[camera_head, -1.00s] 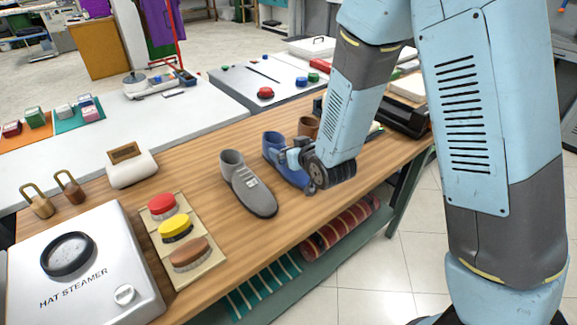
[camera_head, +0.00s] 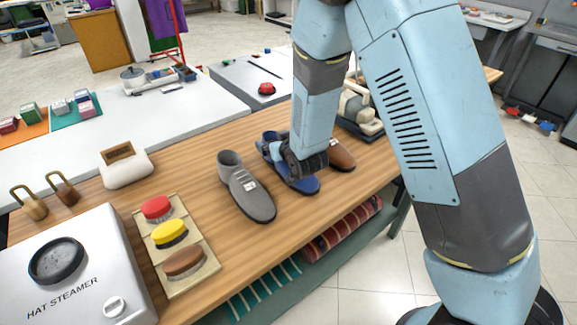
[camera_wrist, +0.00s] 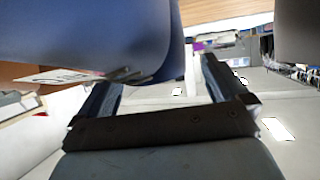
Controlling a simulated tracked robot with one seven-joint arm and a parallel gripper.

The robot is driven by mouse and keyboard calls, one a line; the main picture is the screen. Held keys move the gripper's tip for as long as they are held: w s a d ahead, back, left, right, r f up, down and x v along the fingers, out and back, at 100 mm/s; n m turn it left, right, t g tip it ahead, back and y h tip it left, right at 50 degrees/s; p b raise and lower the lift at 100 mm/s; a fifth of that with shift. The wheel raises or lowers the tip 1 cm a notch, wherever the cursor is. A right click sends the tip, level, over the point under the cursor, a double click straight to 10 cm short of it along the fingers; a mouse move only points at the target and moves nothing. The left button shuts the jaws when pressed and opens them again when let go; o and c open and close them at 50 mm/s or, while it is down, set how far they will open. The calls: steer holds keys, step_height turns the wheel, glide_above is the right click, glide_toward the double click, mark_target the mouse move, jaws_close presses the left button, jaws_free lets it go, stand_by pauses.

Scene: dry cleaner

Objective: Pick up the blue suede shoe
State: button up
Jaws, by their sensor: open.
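The blue suede shoe (camera_head: 307,185) stands on the wooden counter between a grey shoe and a brown shoe, its toe toward the counter's front edge. My gripper (camera_head: 272,149) is open and low over its ankle part, and the wrist hides the shoe's middle. In the wrist view, the blue shoe (camera_wrist: 95,35) fills the upper left, very near, with a white label on it. It overlaps one finger of my gripper (camera_wrist: 160,82); the other finger stands clear. I cannot tell whether either finger touches the shoe.
The grey shoe (camera_head: 245,188) is close on the left and the brown shoe (camera_head: 341,156) close on the right. Further left are several brushes on a board (camera_head: 208,266), a hat steamer (camera_head: 75,270) and a white block-like item (camera_head: 127,170). Bare wood lies before the shoes.

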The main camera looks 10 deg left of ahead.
steer(key=shift+w+f, duration=0.2)
steer(key=shift+w, duration=0.2)
steer(key=shift+w+d, duration=0.1)
steer(key=shift+w, duration=0.05)
steer(key=shift+a, duration=0.2)
steer(key=c, duration=1.6)
steer(key=shift+c, duration=0.2)
steer(key=shift+r, duration=0.15)
